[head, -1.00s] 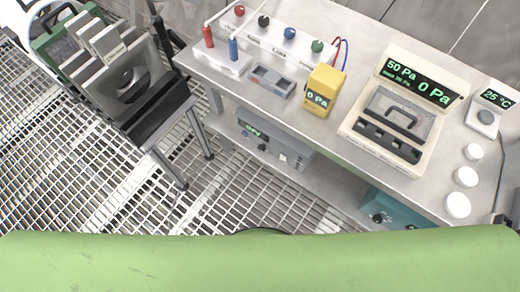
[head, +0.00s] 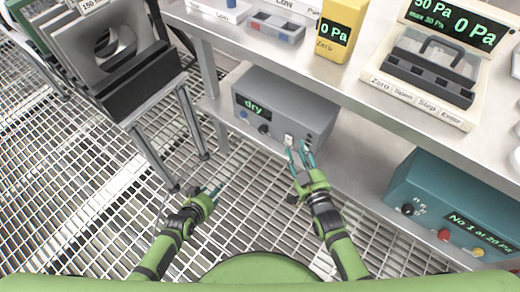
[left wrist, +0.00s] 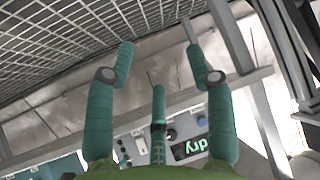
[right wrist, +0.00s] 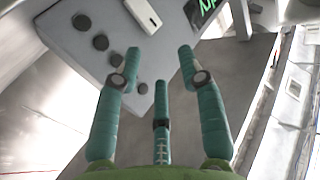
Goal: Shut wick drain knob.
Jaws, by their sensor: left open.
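A grey box (head: 290,95) with a green "dry" display (head: 252,106) sits on the lower shelf. Its front has a dark knob (head: 264,128) and a white switch (head: 289,139). The right wrist view shows several dark round knobs (right wrist: 100,42) beside the white switch (right wrist: 143,14). No label I can read names the wick drain knob. My right gripper (head: 299,155) is open and empty, close before the box's right front; its fingers hide part of that front. My left gripper (head: 211,190) is open and empty over the grating, lower and left of the box.
The bench top (head: 370,98) overhangs the grey box. A teal box (head: 465,205) with knobs stands to its right on the lower shelf. A black and grey stand (head: 135,75) is at left. Bench legs (head: 207,65) rise left of the grey box. Grated floor is open in front.

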